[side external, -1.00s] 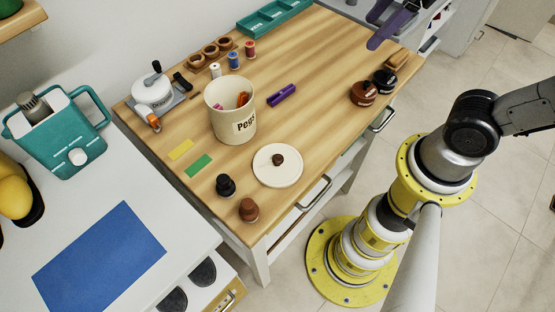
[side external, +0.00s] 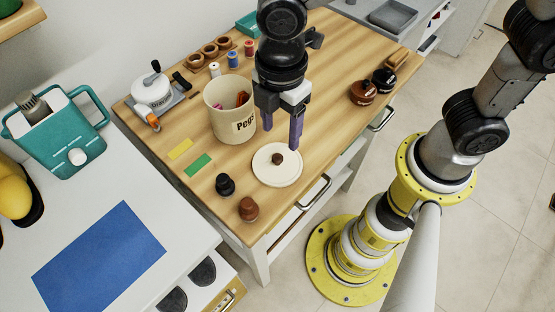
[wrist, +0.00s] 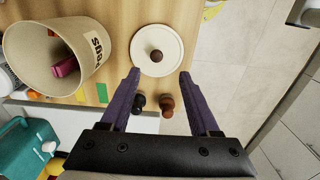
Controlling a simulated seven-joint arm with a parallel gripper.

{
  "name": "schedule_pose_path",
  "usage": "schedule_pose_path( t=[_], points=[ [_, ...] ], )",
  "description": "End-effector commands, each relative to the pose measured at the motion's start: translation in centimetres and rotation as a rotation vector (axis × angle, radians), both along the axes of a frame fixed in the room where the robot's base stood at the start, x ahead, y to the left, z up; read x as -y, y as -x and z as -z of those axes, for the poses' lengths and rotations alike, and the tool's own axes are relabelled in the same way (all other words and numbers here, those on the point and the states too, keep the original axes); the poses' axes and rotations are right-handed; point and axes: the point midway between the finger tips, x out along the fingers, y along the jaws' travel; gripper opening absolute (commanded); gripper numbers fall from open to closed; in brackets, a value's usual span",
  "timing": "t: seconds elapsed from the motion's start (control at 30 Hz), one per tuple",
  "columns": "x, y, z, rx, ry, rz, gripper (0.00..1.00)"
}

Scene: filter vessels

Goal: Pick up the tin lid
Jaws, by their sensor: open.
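The tin lid (side external: 272,172) is a flat cream disc with a small brown knob (side external: 278,159) at its centre. It lies on the wooden table near its front edge, in front of the open tin marked "Pegs" (side external: 222,125). My gripper (side external: 282,140) points down above the lid, its purple fingers apart and empty. In the wrist view the lid (wrist: 168,62) lies beyond the fingertips of my gripper (wrist: 160,75), with its knob (wrist: 157,55) roughly midway between them. The tin (wrist: 88,38) stands to the left there, holding pink and orange pieces.
A black peg-like piece (side external: 225,185) and a brown one (side external: 249,209) stand left of the lid. Yellow (side external: 180,149) and green (side external: 198,165) strips lie nearby. Two dark round jars (side external: 363,92) stand to the right. The table between lid and jars is clear.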

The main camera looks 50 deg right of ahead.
Motion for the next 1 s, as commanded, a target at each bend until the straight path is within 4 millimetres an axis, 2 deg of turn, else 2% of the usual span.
schedule_pose_path(
  t=[0.1, 0.37, 0.7, 1.0],
  points=[
    [0.1, 0.0, 1.9, -0.002, 0.002, 0.001, 0.62],
    [0.0, -0.1, 3.7, 0.000, 0.000, 0.002, 0.62],
    [-0.1, -0.5, 8.0, -0.002, 0.002, 0.001, 0.62],
    [-0.1, -0.6, 8.4, 0.002, -0.001, 0.002, 0.62]
  ],
)
